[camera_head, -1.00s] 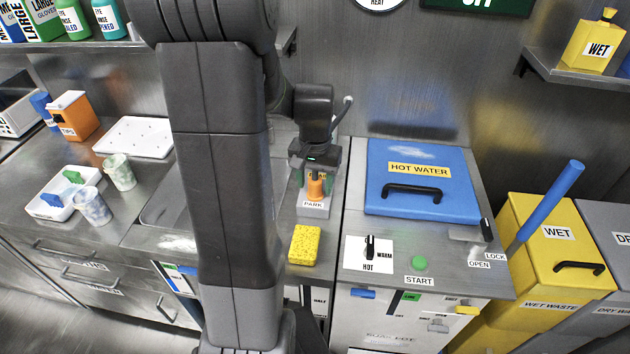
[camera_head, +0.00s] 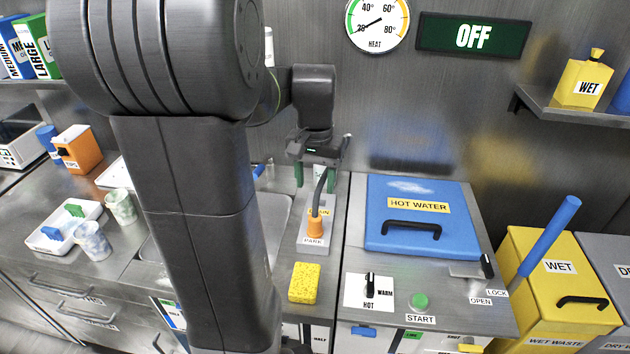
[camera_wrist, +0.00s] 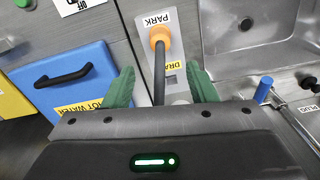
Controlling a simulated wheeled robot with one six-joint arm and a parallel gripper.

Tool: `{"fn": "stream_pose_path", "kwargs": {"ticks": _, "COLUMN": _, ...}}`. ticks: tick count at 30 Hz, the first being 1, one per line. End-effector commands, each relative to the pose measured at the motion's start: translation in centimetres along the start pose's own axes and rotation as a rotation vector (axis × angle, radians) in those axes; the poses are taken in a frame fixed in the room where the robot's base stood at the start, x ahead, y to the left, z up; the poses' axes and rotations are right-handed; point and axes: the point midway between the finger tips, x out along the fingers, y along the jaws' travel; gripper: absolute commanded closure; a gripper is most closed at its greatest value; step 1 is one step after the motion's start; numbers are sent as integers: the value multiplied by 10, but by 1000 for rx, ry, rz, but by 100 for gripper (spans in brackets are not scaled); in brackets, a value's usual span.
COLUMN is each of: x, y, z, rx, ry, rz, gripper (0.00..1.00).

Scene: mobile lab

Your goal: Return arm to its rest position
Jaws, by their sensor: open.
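My gripper (camera_head: 315,178) hangs over the counter between the sink and the blue hot water lid. Its green fingers are apart, and they also show in the wrist view (camera_wrist: 162,85). I see no held thing between the fingers. My arm hides part of the sink and counter.
A blue hot water lid (camera_head: 385,228) is right of the block. A yellow sponge (camera_head: 304,283) lies in front of it. The steel sink (camera_head: 273,215) is to the left. A wall gauge (camera_head: 377,22) and an OFF display (camera_head: 473,37) are behind. A shelf (camera_head: 565,107) juts out at upper right.

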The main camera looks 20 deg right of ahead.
Motion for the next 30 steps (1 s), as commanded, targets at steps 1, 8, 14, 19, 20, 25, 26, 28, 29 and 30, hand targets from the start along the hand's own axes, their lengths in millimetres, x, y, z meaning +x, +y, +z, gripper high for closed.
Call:
{"fn": "stream_pose_path", "kwargs": {"ticks": 1, "x": 0, "y": 0, "z": 0, "rx": 0, "ry": 0, "rz": 0, "gripper": 48}}
{"fn": "stream_pose_path", "kwargs": {"ticks": 8, "x": 17, "y": 0, "z": 0, "rx": 0, "ry": -4, "rz": 1, "gripper": 48}}
{"fn": "stream_pose_path", "kwargs": {"ticks": 14, "x": 55, "y": 0, "z": 0, "rx": 0, "ry": -5, "rz": 1, "gripper": 48}}
{"fn": "stream_pose_path", "kwargs": {"ticks": 19, "x": 89, "y": 0, "z": 1, "rx": 0, "ry": -6, "rz": 1, "gripper": 48}}
{"fn": "stream_pose_path", "kwargs": {"ticks": 20, "x": 95, "y": 0, "z": 1, "rx": 0, "ry": -5, "rz": 1, "gripper": 48}}
{"fn": "stream_pose_path", "kwargs": {"ticks": 25, "x": 129, "y": 0, "z": 1, "rx": 0, "ry": -4, "rz": 1, "gripper": 48}}
{"fn": "stream_pose_path", "kwargs": {"ticks": 26, "x": 118, "y": 0, "z": -1, "rx": 0, "ry": 3, "rz": -1, "gripper": 48}}
{"fn": "stream_pose_path", "kwargs": {"ticks": 28, "x": 105, "y": 0, "z": -1, "rx": 0, "ry": 6, "rz": -1, "gripper": 48}}
{"fn": "stream_pose_path", "kwargs": {"ticks": 29, "x": 102, "y": 0, "z": -1, "rx": 0, "ry": 4, "rz": -1, "gripper": 48}}
{"fn": "stream_pose_path", "kwargs": {"ticks": 30, "x": 97, "y": 0, "z": -1, "rx": 0, "ry": 5, "rz": -1, "gripper": 48}}
